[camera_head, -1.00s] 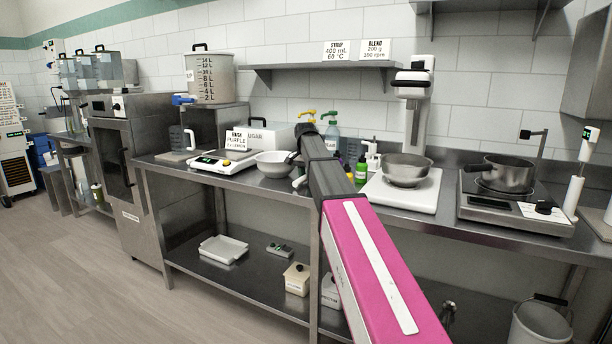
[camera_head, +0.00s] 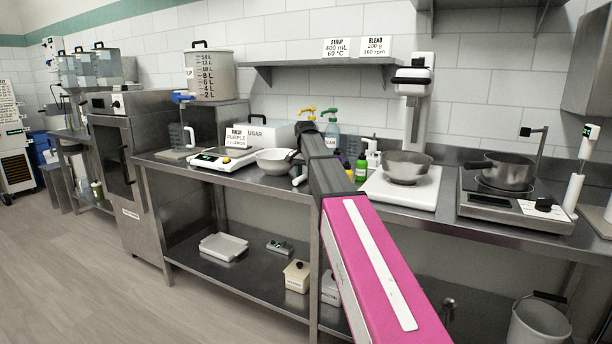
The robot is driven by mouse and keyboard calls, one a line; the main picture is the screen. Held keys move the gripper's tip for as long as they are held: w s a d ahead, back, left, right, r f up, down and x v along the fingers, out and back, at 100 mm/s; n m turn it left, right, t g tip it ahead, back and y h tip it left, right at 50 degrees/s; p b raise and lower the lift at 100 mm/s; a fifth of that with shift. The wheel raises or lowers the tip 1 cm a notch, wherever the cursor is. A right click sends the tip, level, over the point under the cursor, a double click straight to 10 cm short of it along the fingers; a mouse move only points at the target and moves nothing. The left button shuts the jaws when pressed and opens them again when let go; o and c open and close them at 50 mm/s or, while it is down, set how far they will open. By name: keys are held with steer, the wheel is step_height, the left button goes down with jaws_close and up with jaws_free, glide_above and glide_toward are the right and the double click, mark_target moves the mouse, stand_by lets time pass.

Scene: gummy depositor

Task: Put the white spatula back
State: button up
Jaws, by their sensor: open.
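I cannot make out the white spatula for certain. A small white piece (camera_head: 299,180) shows at the counter's front edge just below my gripper, too small to name. My gripper (camera_head: 292,157) is at the far end of my pink and black arm, beside the right rim of a white bowl (camera_head: 270,162). It is small in view and partly hidden by my arm; it is open, and I see nothing held in it.
The steel counter (camera_head: 335,193) holds a scale (camera_head: 222,160), pump bottles, a steel bowl (camera_head: 407,168) on a white stand and a pot (camera_head: 500,173) on a hotplate. A wall shelf (camera_head: 320,63) hangs above. The lower shelf holds a white tray (camera_head: 223,247) and tubs.

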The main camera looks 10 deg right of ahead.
step_height(320, 180, up, 10)
steer(key=shift+s+a+r, duration=0.15)
steer(key=shift+s+r, duration=0.05)
stand_by(0.5)
